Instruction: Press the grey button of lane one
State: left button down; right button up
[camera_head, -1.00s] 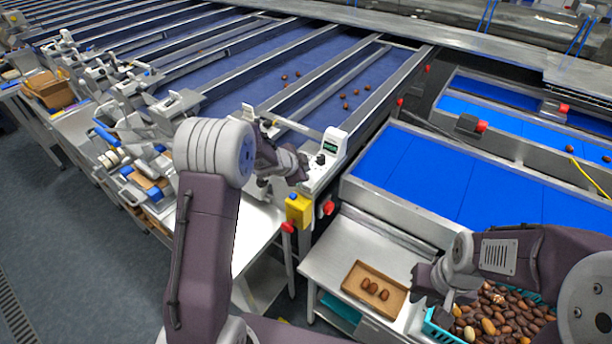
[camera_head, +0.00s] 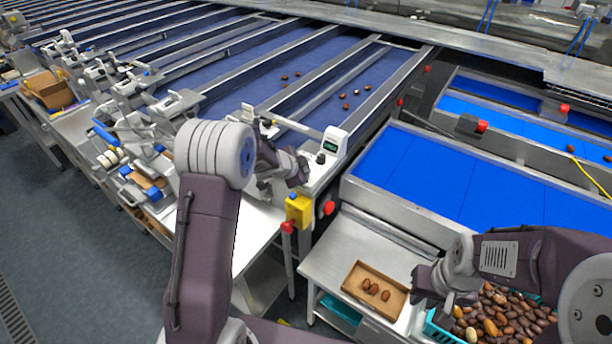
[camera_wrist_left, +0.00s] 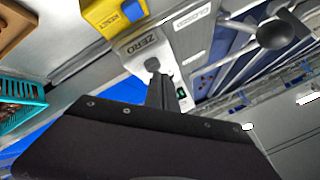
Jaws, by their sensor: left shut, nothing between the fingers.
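The lane's control unit (camera_head: 333,143) is a pale housing with a small green display, standing at the near end of a blue belt. In the left wrist view a grey button (camera_wrist_left: 152,64) sits on its panel beside the word ZERO. My left gripper (camera_head: 301,172) is shut and empty, just left of the unit. In the left wrist view its dark fingers (camera_wrist_left: 160,92) point at the grey button and partly overlap it; I cannot tell whether they touch. My right gripper (camera_head: 452,302) hangs at the date crate's left edge; its jaws are unclear.
A yellow box (camera_head: 298,210) with a blue RESET button is below the unit, near red knobs (camera_head: 329,208). A cardboard tray (camera_head: 350,284) with a few dates and a teal crate (camera_head: 436,329) full of dates are at lower right. Several dates lie on the belts.

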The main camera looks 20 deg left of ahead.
pick_arm(q)
jog(key=shift+f, duration=0.25)
dwell(0.4)
jog(key=shift+r+p, duration=0.85)
jog(key=shift+r, duration=0.05)
notch_tip(320, 180, up, 5)
jog(key=p, duration=0.5)
jog(key=shift+r, duration=0.1)
jog(key=shift+f, duration=0.2)
